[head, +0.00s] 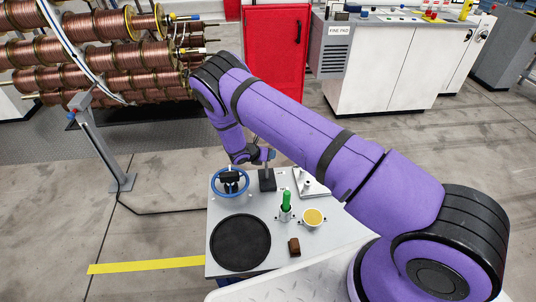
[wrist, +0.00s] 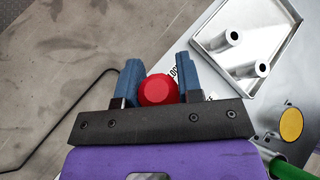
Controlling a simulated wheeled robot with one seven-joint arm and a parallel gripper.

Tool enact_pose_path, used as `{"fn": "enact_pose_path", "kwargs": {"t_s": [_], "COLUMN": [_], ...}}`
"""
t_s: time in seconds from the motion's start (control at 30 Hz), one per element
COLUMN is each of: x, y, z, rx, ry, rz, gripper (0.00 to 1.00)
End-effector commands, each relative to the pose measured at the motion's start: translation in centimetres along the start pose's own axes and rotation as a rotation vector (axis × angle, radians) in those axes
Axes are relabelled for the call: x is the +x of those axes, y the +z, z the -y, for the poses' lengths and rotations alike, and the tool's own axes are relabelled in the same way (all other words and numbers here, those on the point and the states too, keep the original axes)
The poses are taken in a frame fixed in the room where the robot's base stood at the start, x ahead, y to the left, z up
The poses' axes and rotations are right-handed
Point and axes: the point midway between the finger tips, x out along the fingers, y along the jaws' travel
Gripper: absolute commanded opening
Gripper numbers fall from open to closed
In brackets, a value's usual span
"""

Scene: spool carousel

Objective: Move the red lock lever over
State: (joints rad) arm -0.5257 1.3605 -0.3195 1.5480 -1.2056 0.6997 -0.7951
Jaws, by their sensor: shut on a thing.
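The red lock lever shows in the wrist view as a round red knob (wrist: 157,90) between the two blue fingers of my gripper (wrist: 160,82). The fingers are shut on it, one on each side. The lower part of the lever is hidden under the knob and the gripper. In the head view my gripper (head: 266,155) is at the back edge of the grey table, above a black block (head: 267,180). The red knob cannot be made out clearly there.
The table (head: 225,205) carries a blue handwheel (head: 231,182), a black round pad (head: 240,243), a green handle (head: 286,200), a yellow-topped cup (head: 313,217), a brown block (head: 294,247) and a metal tray with posts (head: 311,182). Copper spools (head: 100,55) stand behind left.

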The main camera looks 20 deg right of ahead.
Motion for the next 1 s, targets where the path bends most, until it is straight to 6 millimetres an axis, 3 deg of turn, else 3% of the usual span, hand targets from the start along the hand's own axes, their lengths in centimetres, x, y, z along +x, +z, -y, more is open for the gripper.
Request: {"fn": "enact_pose_path", "kwargs": {"t_s": [0.2, 0.23, 0.33, 0.73, 1.0], "x": [0.0, 0.0, 0.0, -0.8, -5.5], "y": [0.0, 0.0, 0.0, 0.0, 0.1], "z": [-0.2, -0.2, -0.1, -0.1, -0.1], "rx": [-0.002, -0.002, -0.001, -0.001, 0.000], "ry": [0.005, 0.005, 0.005, 0.003, 0.006], "rz": [0.000, 0.000, 0.000, 0.001, 0.001], "gripper": [0.00, 0.38, 0.59, 0.59, 0.59]}}
